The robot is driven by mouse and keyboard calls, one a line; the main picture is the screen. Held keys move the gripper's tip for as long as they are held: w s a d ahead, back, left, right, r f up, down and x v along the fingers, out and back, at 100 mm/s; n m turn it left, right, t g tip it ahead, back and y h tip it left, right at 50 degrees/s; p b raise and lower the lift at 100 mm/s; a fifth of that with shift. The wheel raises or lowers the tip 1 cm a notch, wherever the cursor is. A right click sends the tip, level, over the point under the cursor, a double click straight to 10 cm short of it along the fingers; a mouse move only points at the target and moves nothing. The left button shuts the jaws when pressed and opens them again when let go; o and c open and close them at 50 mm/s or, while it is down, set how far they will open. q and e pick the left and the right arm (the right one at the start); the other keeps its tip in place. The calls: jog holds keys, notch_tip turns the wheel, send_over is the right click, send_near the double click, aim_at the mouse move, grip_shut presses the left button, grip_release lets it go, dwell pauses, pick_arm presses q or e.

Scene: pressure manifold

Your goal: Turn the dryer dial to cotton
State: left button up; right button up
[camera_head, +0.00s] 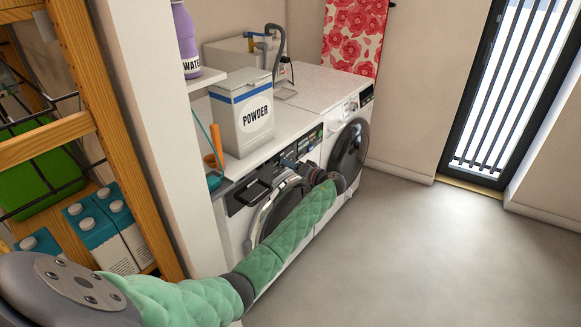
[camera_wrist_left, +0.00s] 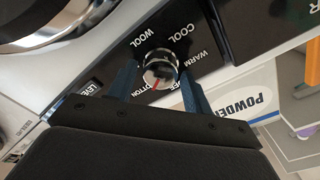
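The dial (camera_wrist_left: 160,68) is a round silver knob on a black panel in the left wrist view. Its red mark points down and slightly left in that picture, towards the partly hidden cotton label (camera_wrist_left: 162,93). The wool, cool and warm labels stand around it. My left gripper (camera_wrist_left: 157,66) has one blue finger on each side of the dial, with a visible gap at the left finger; contact at the right one is unclear. In the head view my left gripper (camera_head: 292,163) is at the panel of the nearer white machine (camera_head: 233,224), hiding the dial. My right gripper is not in view.
A powder box (camera_head: 243,112) stands on top of the nearer machine, close to the panel. A second machine (camera_head: 351,112) stands beyond it. A wooden shelf (camera_head: 113,140) with cartons is at the left. The grey floor at the right is clear.

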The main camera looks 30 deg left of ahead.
pick_arm(q)
jog(key=shift+o, duration=0.5)
jog(key=shift+f, duration=0.1)
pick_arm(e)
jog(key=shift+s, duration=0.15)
pick_arm(q)
jog(key=d+b, duration=0.1)
jog(key=d, duration=0.6)
jog(key=shift+s+d+b, duration=0.35)
jog(key=shift+s+b, duration=0.05)
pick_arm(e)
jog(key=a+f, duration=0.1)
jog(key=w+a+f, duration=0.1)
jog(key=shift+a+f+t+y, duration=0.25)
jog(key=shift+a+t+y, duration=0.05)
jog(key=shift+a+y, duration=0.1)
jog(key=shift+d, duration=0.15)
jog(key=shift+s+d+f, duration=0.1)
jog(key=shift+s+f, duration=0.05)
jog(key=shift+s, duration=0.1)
